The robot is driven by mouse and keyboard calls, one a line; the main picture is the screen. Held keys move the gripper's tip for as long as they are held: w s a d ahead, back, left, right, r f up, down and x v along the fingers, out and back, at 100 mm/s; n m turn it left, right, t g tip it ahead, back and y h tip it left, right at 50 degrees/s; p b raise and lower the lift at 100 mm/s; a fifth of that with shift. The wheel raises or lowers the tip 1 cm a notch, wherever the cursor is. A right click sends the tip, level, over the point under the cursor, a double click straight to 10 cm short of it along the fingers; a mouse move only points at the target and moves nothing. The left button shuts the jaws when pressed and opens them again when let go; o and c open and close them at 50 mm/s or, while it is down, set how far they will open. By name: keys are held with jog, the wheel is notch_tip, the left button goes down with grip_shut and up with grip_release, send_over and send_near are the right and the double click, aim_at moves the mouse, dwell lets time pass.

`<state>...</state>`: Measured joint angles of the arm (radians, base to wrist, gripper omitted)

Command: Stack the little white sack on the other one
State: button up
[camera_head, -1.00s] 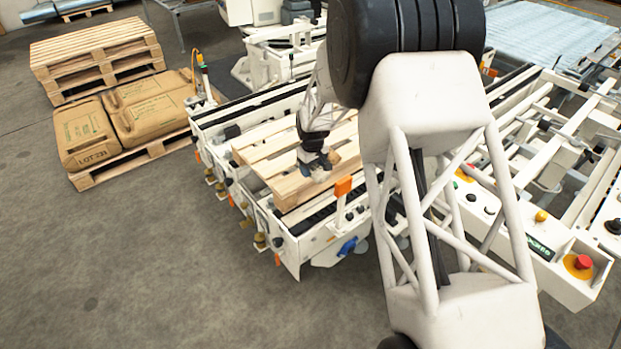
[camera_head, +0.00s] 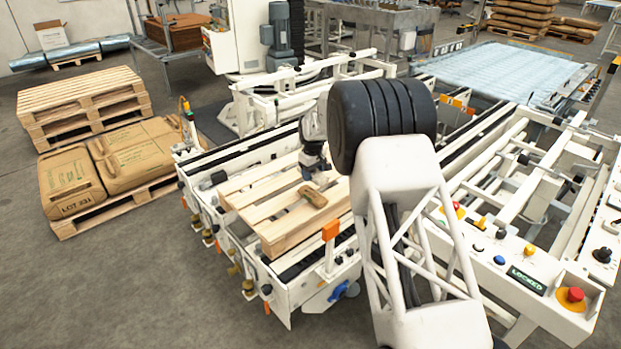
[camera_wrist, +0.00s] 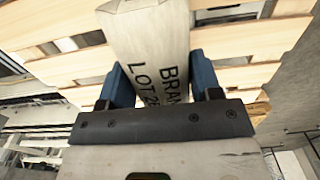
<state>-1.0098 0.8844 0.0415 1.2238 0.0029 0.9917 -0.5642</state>
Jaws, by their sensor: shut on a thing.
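My gripper (camera_wrist: 158,78) is shut on a little white sack (camera_wrist: 155,45), with its blue fingers against both sides. The sack bears dark print reading "BRAN" and "LOT", and its far end points away from the gripper. In the head view my gripper (camera_head: 315,165) is over the slatted wooden pallet (camera_head: 262,222), partly hidden by my arm. I cannot make out the held sack clearly there. A little brown sack (camera_head: 313,196) lies on the pallet just below the gripper. I cannot make out a second white sack; my arm hides part of the pallet.
Large brown sacks (camera_head: 132,154) lie on a floor pallet at left, before a stack of empty pallets (camera_head: 82,103). White conveyor frames surround the work pallet, with an orange-topped post (camera_head: 330,231) at its front corner. A control panel with a red button (camera_head: 574,295) is at right.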

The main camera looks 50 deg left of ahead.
aim_at(313, 192)
jog(key=shift+f, duration=0.15)
dwell(0.3)
jog(key=shift+f, duration=2.55)
jog(key=shift+f, duration=0.75)
dwell(0.7)
jog(key=o, duration=1.3)
jog(key=shift+o, duration=0.2)
jog(key=shift+r, duration=0.15)
jog(key=shift+r, duration=3.35)
